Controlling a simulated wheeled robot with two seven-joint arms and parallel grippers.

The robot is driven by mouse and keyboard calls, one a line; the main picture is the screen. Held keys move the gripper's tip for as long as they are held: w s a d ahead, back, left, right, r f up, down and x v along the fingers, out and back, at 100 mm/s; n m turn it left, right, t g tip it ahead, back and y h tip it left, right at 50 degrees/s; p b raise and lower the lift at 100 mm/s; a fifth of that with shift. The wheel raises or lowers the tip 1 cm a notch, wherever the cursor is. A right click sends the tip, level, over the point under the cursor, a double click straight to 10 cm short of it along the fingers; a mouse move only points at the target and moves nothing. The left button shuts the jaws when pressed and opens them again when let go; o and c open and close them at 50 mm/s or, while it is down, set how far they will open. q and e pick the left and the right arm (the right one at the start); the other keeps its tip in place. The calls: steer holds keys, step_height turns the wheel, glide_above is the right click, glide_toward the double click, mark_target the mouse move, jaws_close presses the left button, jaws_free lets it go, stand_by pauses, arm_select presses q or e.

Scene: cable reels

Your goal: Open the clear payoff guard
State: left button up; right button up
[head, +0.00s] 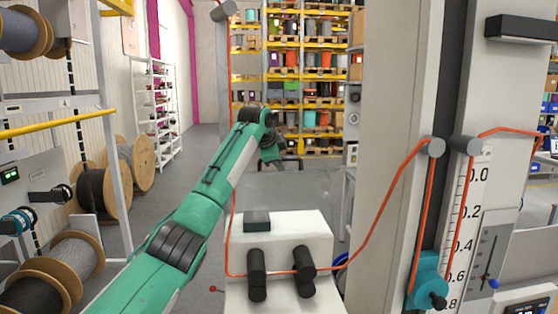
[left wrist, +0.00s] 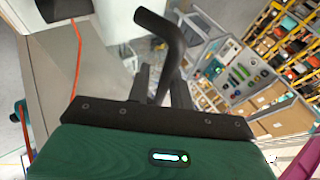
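The clear payoff guard (head: 290,190) is a see-through grey panel standing behind the white payoff unit in the head view. A dark handle (head: 291,163) shows at its top edge. In the left wrist view the black bent handle (left wrist: 163,32) rises between my fingers. My left gripper (left wrist: 163,85) has one finger on each side of the handle, close together, and looks shut on it. The exact contact is partly hidden. In the head view my green left arm reaches the handle, its gripper (head: 270,154) small and dark. My right gripper is not in view.
The white payoff unit (head: 278,238) carries black rollers (head: 257,275) with an orange cable running right to a grey column (head: 390,120). Cable reels (head: 75,262) stand at the left. Open floor and stocked shelves (head: 305,75) lie beyond.

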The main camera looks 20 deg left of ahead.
arm_select(q)
steer(key=shift+o, duration=0.8)
steer(key=shift+s, duration=0.1)
steer(key=shift+s+r+b, duration=0.15)
steer(key=shift+r+b, duration=0.05)
steer(key=shift+b, duration=0.2)
steer(key=b+v, duration=0.5)
steer(key=v, duration=0.6)
steer(key=shift+s+r+b, duration=0.2)
steer(key=shift+r+b, duration=0.1)
steer(key=shift+b, duration=0.05)
steer(key=shift+v, duration=0.9)
steer(key=shift+w+f, duration=0.1)
